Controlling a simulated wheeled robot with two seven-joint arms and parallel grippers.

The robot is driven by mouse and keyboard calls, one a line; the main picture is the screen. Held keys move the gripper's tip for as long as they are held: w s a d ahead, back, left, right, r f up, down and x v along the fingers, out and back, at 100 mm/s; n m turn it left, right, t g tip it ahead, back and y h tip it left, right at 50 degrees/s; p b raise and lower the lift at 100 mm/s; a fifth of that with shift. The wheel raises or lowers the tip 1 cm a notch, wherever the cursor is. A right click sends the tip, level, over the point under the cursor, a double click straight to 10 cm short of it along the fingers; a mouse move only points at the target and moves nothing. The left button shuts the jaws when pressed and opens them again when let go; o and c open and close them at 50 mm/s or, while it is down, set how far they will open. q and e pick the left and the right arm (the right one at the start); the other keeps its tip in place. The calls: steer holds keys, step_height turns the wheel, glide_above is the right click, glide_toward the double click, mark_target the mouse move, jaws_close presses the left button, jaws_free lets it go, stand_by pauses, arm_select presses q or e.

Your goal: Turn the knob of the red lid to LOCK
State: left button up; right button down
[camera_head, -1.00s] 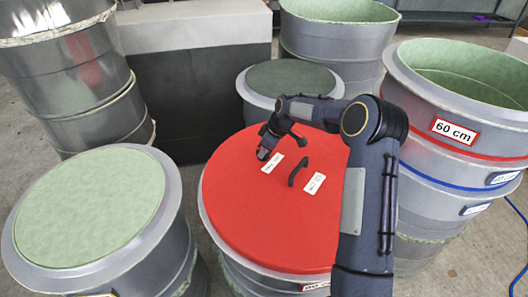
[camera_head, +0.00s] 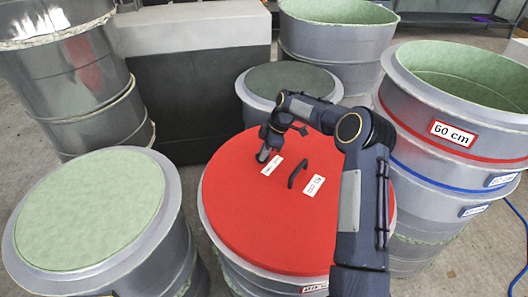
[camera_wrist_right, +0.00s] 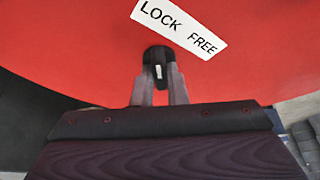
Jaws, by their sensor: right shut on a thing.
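The red lid (camera_head: 258,220) lies flat on a grey round mould in the middle of the head view. Its black knob (camera_wrist_right: 156,53) sits near the far edge, beside a white label (camera_wrist_right: 180,28) reading LOCK and FREE. A white mark shows on the knob, but I cannot tell which word it points to. My right gripper (camera_wrist_right: 159,82) is shut on the knob, one finger on each side. In the head view the right gripper (camera_head: 265,151) mostly hides the knob. My left gripper is not in view.
A black handle (camera_head: 297,175) and a second white label (camera_head: 314,186) are on the lid, right of the gripper. A green-topped mould (camera_head: 88,205) stands at left, a dark-topped one (camera_head: 288,78) behind, and a stacked 60 cm mould (camera_head: 430,110) at right.

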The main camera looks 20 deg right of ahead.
steer(key=c, duration=1.4)
jaws_free()
steer(key=shift+c, duration=0.2)
steer(key=v, duration=0.7)
steer(key=shift+r, duration=0.4)
steer(key=shift+d, duration=0.1)
